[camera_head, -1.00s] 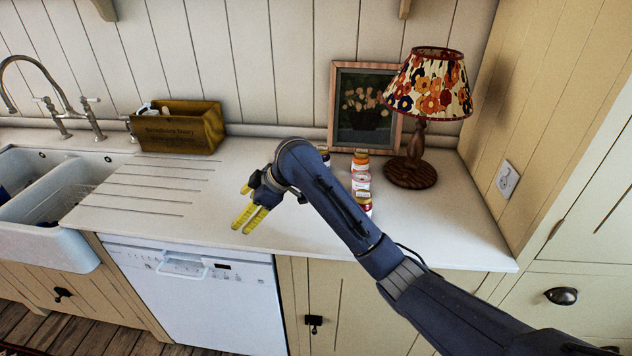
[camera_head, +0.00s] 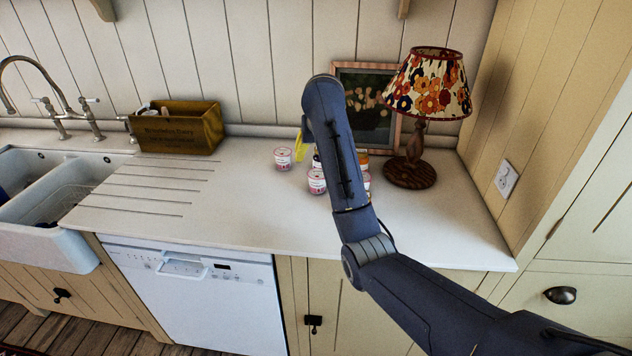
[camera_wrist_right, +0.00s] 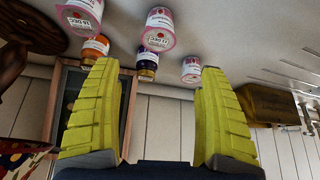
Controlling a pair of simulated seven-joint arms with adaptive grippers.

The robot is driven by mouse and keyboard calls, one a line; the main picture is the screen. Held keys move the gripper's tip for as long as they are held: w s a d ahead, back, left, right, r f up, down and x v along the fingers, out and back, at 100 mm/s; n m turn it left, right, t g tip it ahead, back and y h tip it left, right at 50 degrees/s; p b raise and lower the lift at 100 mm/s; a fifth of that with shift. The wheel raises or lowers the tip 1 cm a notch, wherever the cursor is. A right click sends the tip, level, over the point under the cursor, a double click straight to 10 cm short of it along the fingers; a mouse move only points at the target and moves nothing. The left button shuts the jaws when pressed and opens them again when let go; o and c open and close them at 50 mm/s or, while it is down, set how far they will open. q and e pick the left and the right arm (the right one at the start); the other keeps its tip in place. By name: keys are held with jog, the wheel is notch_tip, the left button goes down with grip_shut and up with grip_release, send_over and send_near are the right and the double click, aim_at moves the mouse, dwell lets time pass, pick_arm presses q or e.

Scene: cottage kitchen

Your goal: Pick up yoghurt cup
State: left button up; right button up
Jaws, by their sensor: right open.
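Several small white and pink yoghurt cups stand on the counter. One cup (camera_head: 283,158) stands apart on the left; another cup (camera_head: 317,181) is nearer the front edge, beside my forearm. In the wrist view, which is upside down, one cup (camera_wrist_right: 157,30) lies ahead between the finger lines, one cup (camera_wrist_right: 191,68) is close to the right fingertip, and a third (camera_wrist_right: 82,15) is at upper left. My right gripper (camera_wrist_right: 156,68) is open and empty. In the head view only a yellow finger (camera_head: 301,148) shows; my arm hides the rest. My left gripper is out of view.
A dark jar (camera_wrist_right: 147,62) and an orange-topped jar (camera_wrist_right: 95,47) stand among the cups. A lamp (camera_head: 411,172) and framed picture (camera_head: 377,118) are at the back right, a wooden box (camera_head: 178,133) at back left. The counter's left middle is clear.

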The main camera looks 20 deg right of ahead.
aim_at(318, 173)
jog(key=x, duration=1.1)
jog(key=shift+w+d+f, duration=0.1)
jog(key=shift+w+f, duration=0.05)
jog(key=shift+f, duration=0.2)
jog(key=shift+x, duration=1.9)
jog(key=shift+w+d+f, duration=0.1)
jog(key=shift+w+f, duration=0.05)
jog(key=shift+f, duration=0.55)
jog(key=c, duration=1.3)
jog(key=shift+c, duration=0.7)
jog(key=shift+r, duration=0.2)
